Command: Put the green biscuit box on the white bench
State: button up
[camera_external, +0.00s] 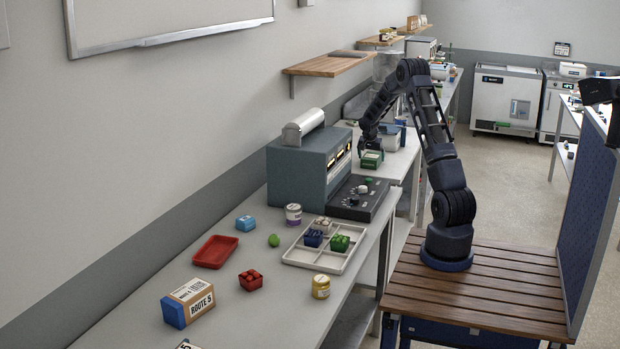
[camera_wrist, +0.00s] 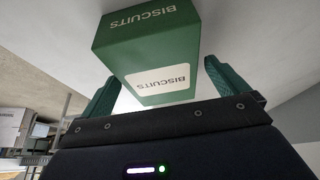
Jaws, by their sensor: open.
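The green biscuit box (camera_wrist: 150,50) shows in the wrist view with "BISCUITS" on two faces, upside down in the picture. My gripper (camera_wrist: 165,72) is open, with one green finger on each side of the box's near end. A gap shows beside the right finger; contact at the left one is unclear. In the external view the green box (camera_external: 371,160) is at the white bench (camera_external: 398,163) past the teal machine, directly under my gripper (camera_external: 369,146). Whether its underside rests on the bench is hard to tell.
A teal machine (camera_external: 300,168) with a dark control panel (camera_external: 362,198) stands just nearer than the box. A divided tray (camera_external: 345,258), red tray (camera_external: 215,251) and Route 5 box (camera_external: 188,303) lie on the near bench. A blue-sided container (camera_external: 391,138) is close behind the box.

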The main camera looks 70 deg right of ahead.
jog(key=v, duration=1)
jog(key=shift+a, duration=0.1)
